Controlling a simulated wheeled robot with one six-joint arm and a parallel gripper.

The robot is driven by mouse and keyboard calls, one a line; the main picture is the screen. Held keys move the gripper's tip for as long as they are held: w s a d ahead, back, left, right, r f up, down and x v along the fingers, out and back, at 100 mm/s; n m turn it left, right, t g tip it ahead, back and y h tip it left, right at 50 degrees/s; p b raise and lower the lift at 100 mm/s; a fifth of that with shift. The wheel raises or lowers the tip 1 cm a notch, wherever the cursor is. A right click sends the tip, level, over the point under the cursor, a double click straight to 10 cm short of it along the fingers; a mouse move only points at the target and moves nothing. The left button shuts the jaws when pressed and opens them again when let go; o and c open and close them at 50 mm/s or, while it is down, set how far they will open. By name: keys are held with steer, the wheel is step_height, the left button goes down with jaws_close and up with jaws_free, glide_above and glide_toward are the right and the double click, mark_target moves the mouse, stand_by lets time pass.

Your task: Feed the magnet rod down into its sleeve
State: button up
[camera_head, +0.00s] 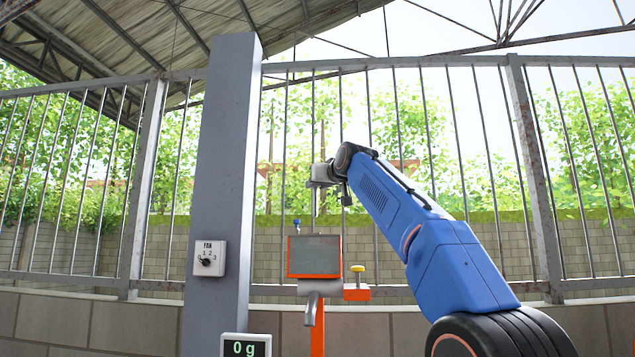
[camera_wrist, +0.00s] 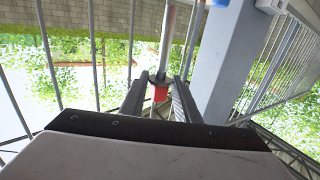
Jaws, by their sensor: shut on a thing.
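My gripper (camera_head: 322,174) is raised above the orange-framed box (camera_head: 314,257), with the railing behind it. In the wrist view, my gripper (camera_wrist: 160,80) is shut on the magnet rod (camera_wrist: 168,42), a slim grey cylinder. A red part (camera_wrist: 160,94) shows between the fingers at the rod's end. The wrist view is upside down, so the rod hangs below my fingers. In the head view the rod is hard to tell from the railing bars. I cannot make out the sleeve's opening; the rod shows no clear contact with the box.
A grey post (camera_head: 220,170) with a fan dial (camera_head: 208,258) stands left of the box. A yellow knob (camera_head: 357,268) sits on an orange block at the box's right. A grey spout (camera_head: 312,306) hangs beneath it. A display (camera_head: 245,347) reads 0 g.

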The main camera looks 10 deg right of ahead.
mark_target(318, 234)
steer(key=shift+s+f, duration=0.1)
steer(key=shift+f, duration=6.7)
steer(key=o, duration=1.2)
steer(key=shift+s, duration=0.1)
steer(key=s+d, duration=0.1)
steer(key=s, duration=1)
steer(key=s+d, duration=0.1)
steer(key=s, duration=0.5)
steer(key=shift+d, duration=0.35)
